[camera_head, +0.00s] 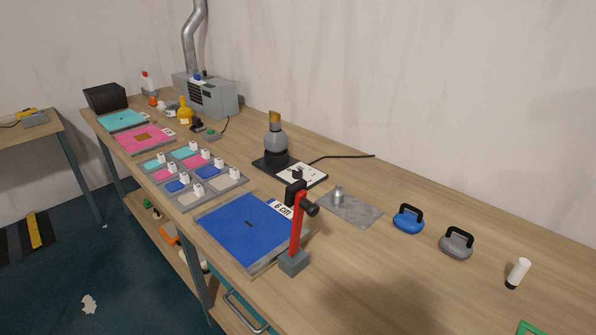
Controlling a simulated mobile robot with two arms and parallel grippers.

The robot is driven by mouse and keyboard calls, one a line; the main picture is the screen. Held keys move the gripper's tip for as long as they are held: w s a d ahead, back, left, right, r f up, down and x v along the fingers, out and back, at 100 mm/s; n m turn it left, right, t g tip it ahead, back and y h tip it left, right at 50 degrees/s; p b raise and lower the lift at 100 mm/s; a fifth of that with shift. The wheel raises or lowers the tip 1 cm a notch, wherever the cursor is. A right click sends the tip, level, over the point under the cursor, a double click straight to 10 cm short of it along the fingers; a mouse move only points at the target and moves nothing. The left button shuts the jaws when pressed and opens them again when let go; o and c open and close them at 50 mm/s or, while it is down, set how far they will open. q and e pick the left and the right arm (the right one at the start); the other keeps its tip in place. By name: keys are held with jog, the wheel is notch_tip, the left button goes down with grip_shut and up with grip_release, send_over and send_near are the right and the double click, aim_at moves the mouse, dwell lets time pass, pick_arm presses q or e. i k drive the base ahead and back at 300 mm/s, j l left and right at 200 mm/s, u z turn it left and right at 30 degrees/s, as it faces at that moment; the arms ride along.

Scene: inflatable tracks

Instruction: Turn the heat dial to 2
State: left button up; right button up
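A black heater-like base (262,170) stands on the table in the middle of the view, with a grey rounded vessel (275,140) with a brownish top on it. Its white panel (313,176) faces up and carries a small black knob (297,174), which looks like the heat dial. The panel's markings and the dial's setting are too small to read. The top of a red post partly blocks the front of the panel. Neither of my grippers is in view.
The red post (297,225) with black fittings stands in front, beside a blue square plate (245,228) marked "6 cm". A grey sheet (355,209), a blue handled block (408,221), a grey one (456,244) and a white cylinder (519,272) lie right. The front right tabletop is mostly clear.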

aim_at(297, 173)
jog(key=i+j+z, duration=0.1)
jog(key=j, duration=0.25)
jog(key=i+j+z, duration=0.2)
jog(key=i+j, duration=0.15)
jog(key=j, duration=0.3)
jog(key=i+j+z, duration=0.1)
jog(key=j, duration=0.3)
jog(key=i+j+z, duration=0.1)
jog(key=j, duration=0.25)
jog(key=i+j+z, duration=0.1)
jog(key=j, duration=0.3)
